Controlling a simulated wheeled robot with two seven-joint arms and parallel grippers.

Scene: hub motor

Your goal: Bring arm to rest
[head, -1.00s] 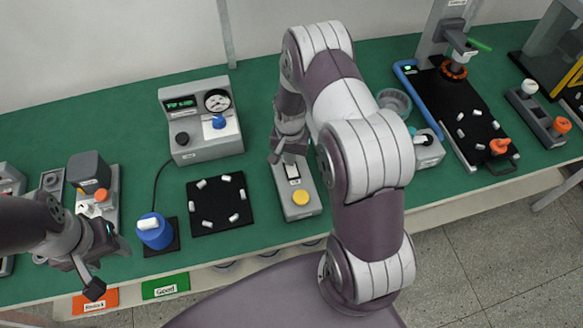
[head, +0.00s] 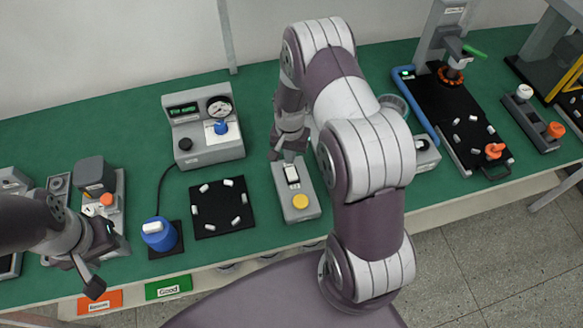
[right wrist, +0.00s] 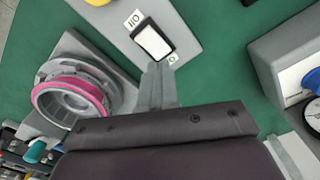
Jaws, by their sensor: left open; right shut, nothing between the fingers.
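My right arm reaches in from the lower right of the head view. Its gripper (head: 290,151) is shut and empty, just above and behind a grey switch box (head: 311,209) with a rocker switch (head: 291,174) and a yellow button (head: 300,201). In the right wrist view the closed fingers (right wrist: 158,84) point toward the rocker switch (right wrist: 154,42); I cannot tell whether they touch it. My left gripper (head: 98,268) is open and empty at the lower left, over the table's front edge.
A grey gauge box (head: 205,155) stands behind a black mat (head: 222,226) with several small white parts. A press stand (head: 433,40) with a black plate is at the right. Bare green table lies between gauge box and switch box.

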